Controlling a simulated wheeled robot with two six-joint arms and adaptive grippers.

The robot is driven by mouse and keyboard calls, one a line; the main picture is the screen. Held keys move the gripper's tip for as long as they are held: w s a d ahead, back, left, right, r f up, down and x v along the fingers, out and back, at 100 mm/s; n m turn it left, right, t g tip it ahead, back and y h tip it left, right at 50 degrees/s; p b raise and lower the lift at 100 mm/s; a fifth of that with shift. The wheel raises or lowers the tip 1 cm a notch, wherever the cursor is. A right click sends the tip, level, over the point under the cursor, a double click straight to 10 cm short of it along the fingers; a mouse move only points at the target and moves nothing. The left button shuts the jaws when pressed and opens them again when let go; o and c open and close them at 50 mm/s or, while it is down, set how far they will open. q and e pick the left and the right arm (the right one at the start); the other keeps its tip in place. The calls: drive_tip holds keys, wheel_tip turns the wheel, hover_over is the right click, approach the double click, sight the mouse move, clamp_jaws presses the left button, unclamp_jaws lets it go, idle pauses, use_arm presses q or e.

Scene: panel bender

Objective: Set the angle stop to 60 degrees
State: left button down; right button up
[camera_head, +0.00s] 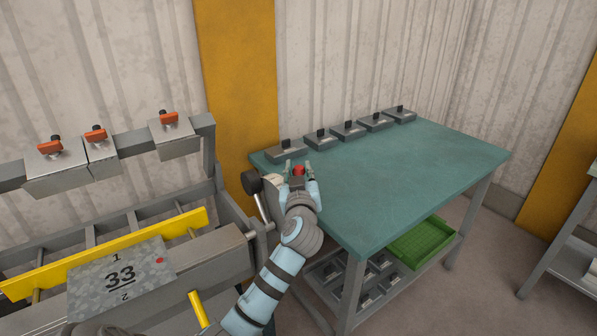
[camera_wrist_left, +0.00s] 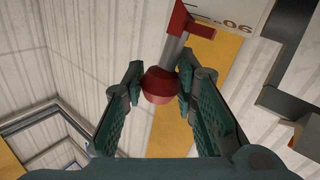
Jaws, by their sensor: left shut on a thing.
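The angle stop has a red knob (camera_wrist_left: 158,86) on a grey rod (camera_wrist_left: 172,52), with a red pointer piece (camera_wrist_left: 196,20) at its far end. That piece lies by a pale scale plate (camera_wrist_left: 232,10); the digits in view look like an upside-down 90. My left gripper (camera_wrist_left: 162,72) is shut on the red knob, a finger on each side. In the head view, the red knob (camera_head: 299,169) shows between the fingers of my left gripper (camera_head: 298,174), at the right end of the bender. My right gripper is not in view.
The panel bender has a yellow bar (camera_head: 110,255), a numbered sheet (camera_head: 121,279) and orange-handled clamp blocks (camera_head: 55,165). A green table (camera_head: 400,180) with several grey blocks (camera_head: 349,131) along its back stands close on the right.

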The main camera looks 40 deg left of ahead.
use_arm(q)
drive_tip(key=s+d+f+m+t+y+b, duration=0.1)
drive_tip(key=d+f+m+t+b, duration=0.4)
drive_tip(key=b, duration=1.6)
drive_tip(key=s+d+f, duration=0.1)
drive_tip(key=d, duration=0.3)
drive_tip(key=shift+s+d+f+t+y+b, duration=0.2)
drive_tip(key=shift+s+t+y+b, duration=0.1)
drive_tip(key=shift+s+y, duration=0.1)
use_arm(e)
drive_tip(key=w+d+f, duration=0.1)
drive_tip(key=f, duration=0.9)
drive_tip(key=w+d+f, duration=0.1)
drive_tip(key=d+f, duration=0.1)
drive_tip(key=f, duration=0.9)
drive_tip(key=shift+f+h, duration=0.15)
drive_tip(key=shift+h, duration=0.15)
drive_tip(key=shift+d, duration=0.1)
use_arm(q)
drive_tip(key=c, duration=1.3)
unclamp_jaws()
wheel_tip(320, 180, up, 10)
drive_tip(key=shift+r, duration=0.1)
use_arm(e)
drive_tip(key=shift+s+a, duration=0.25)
